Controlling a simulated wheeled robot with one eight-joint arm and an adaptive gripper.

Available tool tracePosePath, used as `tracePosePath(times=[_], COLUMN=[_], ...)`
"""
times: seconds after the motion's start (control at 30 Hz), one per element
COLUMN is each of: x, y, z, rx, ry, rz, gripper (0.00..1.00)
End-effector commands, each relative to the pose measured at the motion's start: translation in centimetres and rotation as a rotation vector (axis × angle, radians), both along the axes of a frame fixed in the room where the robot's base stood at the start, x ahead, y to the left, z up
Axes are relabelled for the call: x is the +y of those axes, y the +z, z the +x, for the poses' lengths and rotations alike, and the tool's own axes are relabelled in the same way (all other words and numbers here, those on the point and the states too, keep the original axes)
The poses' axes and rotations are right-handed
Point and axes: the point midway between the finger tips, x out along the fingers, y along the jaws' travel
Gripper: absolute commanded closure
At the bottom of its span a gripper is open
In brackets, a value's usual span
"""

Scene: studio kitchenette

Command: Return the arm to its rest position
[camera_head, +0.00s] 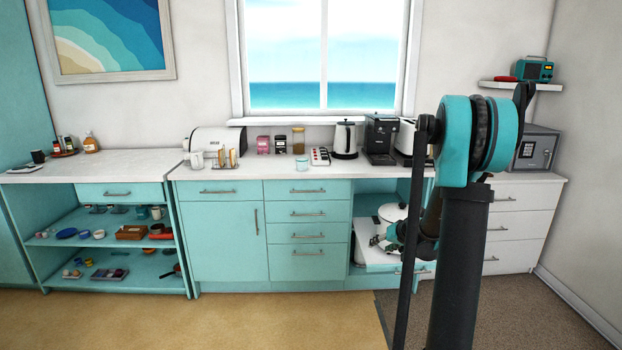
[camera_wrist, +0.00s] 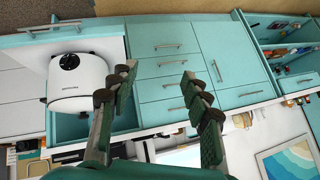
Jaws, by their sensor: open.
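My gripper (camera_head: 381,240) is in front of the open compartment at the right of the turquoise cabinets, partly hidden by my arm. In the wrist view its two fingers (camera_wrist: 157,82) are spread, with nothing between them. A white rounded appliance (camera_wrist: 72,92) stands to the left of the fingers there, apart from them. In the head view this appliance (camera_head: 391,212) sits on a pulled-out white shelf (camera_head: 375,259), just behind my gripper. My arm stands large at the right of the head view and hides part of the cabinets.
The worktop (camera_head: 255,172) holds a kettle (camera_head: 345,140), a coffee machine (camera_head: 381,138) and a bread bin (camera_head: 217,141). Open shelves (camera_head: 68,242) with dishes are at the left. A white drawer unit (camera_head: 525,222) is at the right. The yellow floor (camera_head: 200,322) in front is clear.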

Motion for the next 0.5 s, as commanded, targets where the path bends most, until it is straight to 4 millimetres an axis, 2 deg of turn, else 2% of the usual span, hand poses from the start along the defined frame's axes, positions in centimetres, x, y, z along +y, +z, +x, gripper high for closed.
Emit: tracePosePath(times=[0.03, 0.2, 0.5], x=[1.2, 3.9, 6.7], y=[0.6, 1.7, 1.7], z=[-2.0, -8.4, -20.4], rx=[0.019, 0.088, 0.196], ry=[0.01, 0.028, 0.042], rz=[-0.016, -0.072, -0.185], gripper=[0.52, 0.52, 0.52])
